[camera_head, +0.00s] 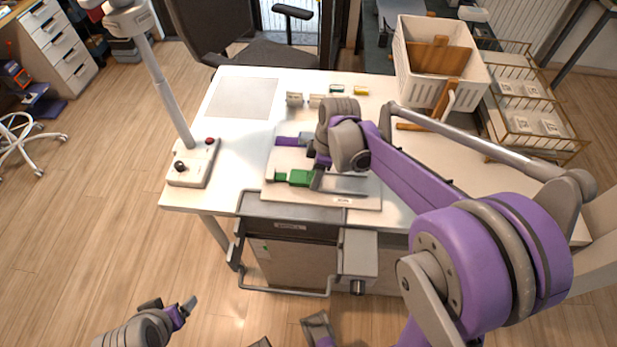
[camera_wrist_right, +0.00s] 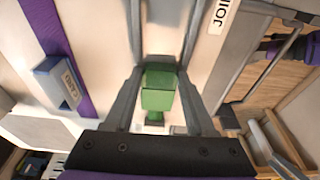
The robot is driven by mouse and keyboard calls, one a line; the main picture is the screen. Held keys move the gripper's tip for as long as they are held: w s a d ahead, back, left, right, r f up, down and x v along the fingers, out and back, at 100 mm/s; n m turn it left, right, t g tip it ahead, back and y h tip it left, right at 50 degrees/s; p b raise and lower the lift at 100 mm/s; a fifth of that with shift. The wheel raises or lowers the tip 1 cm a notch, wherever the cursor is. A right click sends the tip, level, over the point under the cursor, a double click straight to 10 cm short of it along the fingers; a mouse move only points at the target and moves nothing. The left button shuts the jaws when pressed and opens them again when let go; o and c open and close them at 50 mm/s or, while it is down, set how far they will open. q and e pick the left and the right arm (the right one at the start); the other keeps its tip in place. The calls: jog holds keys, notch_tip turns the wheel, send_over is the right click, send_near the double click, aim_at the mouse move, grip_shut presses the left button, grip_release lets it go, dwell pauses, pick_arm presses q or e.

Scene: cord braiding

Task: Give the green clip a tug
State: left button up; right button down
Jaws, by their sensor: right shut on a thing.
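The green clip (camera_head: 299,177) is over the pale board (camera_head: 358,195) on the white table. In the right wrist view the green clip (camera_wrist_right: 158,92) sits between the two grey fingers of my right gripper (camera_wrist_right: 160,74), which is shut on it. In the head view my right gripper (camera_head: 316,180) reaches the clip from the right, and its arm hides part of the board. A smaller green piece (camera_head: 280,176) shows just left of the clip. My left gripper (camera_head: 172,308) hangs low at the lower left, away from the table; its opening is unclear.
A purple strap (camera_wrist_right: 62,50) with a blue-grey clip (camera_wrist_right: 60,82) lies beside the green clip. A control box (camera_head: 194,165) with a red button stands at the table's left. A white crate (camera_head: 440,60) and wire rack (camera_head: 545,140) are at right. The table's back left is mostly clear.

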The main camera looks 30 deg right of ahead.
dwell(0.6)
jog(key=shift+c, duration=0.8)
grip_release()
jog(key=shift+o, duration=0.2)
jog(key=shift+o, duration=0.6)
jog(key=shift+s+d+r+p, duration=0.1)
jog(key=shift+d+r+p, duration=0.05)
jog(key=shift+r+p, duration=0.75)
jog(key=shift+s+d+r+p, duration=0.15)
jog(key=shift+r+p, duration=0.5)
jog(key=shift+r, duration=0.4)
jog(key=shift+d+r+p, duration=0.15)
jog(key=shift+r+p, duration=0.6)
jog(key=shift+r, duration=0.25)
jog(key=shift+s, duration=0.1)
